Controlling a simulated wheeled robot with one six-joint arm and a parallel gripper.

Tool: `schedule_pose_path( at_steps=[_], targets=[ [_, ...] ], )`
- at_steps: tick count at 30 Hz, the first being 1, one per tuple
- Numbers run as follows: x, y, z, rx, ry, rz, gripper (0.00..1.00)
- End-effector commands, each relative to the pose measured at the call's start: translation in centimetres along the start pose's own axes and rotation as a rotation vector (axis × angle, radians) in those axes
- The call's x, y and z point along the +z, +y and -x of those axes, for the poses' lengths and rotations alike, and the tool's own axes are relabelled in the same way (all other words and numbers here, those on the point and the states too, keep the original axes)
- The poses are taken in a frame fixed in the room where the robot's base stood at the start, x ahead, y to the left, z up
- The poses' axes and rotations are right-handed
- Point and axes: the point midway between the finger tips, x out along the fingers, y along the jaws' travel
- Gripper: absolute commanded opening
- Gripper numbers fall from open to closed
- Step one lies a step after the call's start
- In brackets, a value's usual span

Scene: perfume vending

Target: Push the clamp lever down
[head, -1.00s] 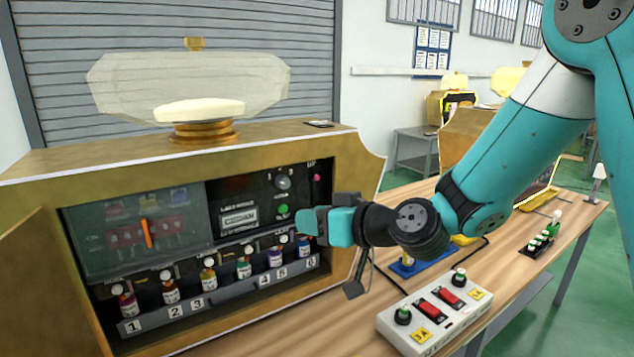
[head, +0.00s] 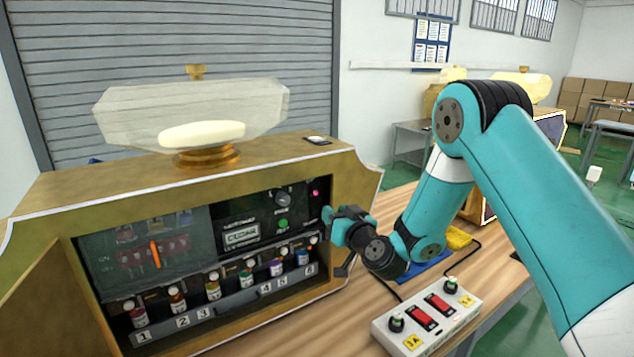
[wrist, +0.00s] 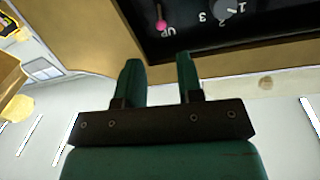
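A small lever with a pink ball knob (head: 315,193) is at the upper right of the machine's dark panel. I take it for the clamp lever. In the wrist view the pink knob (wrist: 161,25) shows beside an "UP" label, beyond my fingertips. My gripper (head: 329,216) is just right of and below the knob, by the right edge of the panel opening. In the wrist view its two green fingers (wrist: 158,60) stand apart with nothing between them. They do not appear to touch the lever.
The panel also has a grey dial (head: 282,197) and a green button (head: 283,223). Several small bottles stand in a numbered rack (head: 226,305) below. The gold machine frame (head: 355,190) borders the opening. A white control box (head: 427,318) sits on the wooden table at front right.

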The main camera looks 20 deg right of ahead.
Motion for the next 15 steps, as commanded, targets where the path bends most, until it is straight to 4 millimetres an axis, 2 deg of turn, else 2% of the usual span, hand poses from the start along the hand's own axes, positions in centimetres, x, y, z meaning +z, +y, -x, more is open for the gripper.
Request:
schedule_pose_path(
  at_steps=[1, 5, 15],
  targets=[
    [-0.8, -0.2, -0.7, -0.002, -0.001, 0.001, 0.34],
    [-0.8, -0.3, -2.2, -0.002, 0.000, 0.000, 0.34],
    [-0.5, -0.3, -7.6, -0.003, 0.001, 0.001, 0.34]
  ],
)
